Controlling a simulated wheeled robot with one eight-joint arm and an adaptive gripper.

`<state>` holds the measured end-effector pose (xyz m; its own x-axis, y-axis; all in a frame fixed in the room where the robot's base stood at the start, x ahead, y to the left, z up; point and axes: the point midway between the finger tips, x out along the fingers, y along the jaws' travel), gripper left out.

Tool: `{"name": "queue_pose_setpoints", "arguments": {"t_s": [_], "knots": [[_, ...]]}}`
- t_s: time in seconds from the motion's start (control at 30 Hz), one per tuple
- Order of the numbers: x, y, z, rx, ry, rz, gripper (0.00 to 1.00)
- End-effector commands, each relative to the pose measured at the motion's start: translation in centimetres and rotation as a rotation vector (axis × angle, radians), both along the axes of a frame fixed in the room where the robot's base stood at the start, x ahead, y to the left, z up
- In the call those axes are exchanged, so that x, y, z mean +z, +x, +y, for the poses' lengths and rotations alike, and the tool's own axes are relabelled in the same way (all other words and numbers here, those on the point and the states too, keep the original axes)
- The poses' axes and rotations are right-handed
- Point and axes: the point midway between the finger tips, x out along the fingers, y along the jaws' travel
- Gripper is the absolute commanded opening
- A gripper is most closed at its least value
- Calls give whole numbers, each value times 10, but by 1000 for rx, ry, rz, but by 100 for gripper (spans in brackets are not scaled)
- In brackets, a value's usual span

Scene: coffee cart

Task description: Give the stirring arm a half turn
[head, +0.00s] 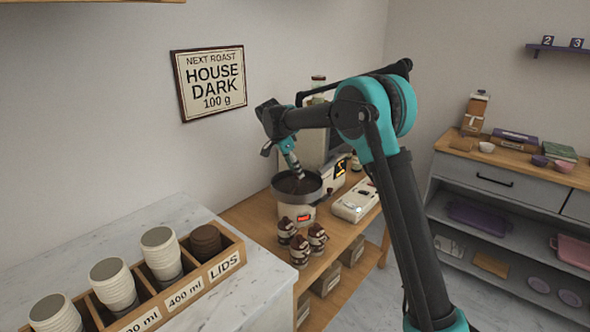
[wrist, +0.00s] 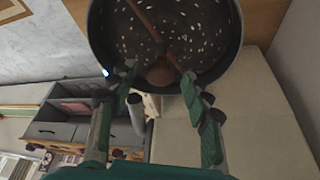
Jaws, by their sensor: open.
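The roaster's round dark pan (head: 312,198) stands on the wooden cart in the head view. In the wrist view the pan (wrist: 236,45) fills the top, with a dark, pale-flecked bottom. The brown stirring arm (wrist: 147,27) is a thin bar lying slantwise across it. A rounded brown knob (wrist: 160,73) shows at the near side of the pan, between my fingertips in the picture. My gripper (wrist: 162,84) is open, its fingers apart on either side of the knob. In the head view my gripper (head: 297,174) points down into the pan; the stirring arm is not clear there.
Several small brown-and-white jars (head: 300,250) stand in front of the roaster. A white scale-like device (head: 354,201) is to its right. A cup and lid holder (head: 215,262) sits on the marble counter at left. A shelf unit (head: 497,182) stands at right.

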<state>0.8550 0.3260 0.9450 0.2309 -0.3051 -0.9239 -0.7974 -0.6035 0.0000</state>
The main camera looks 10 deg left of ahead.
Motion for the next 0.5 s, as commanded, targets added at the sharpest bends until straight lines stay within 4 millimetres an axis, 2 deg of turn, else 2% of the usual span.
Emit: {"name": "queue_pose_setpoints", "arguments": {"t_s": [0.17, 0.5], "knots": [[0, 0, 0, 0, 0, 0, 49], [0, 0, 0, 0, 0, 0, 8]]}}
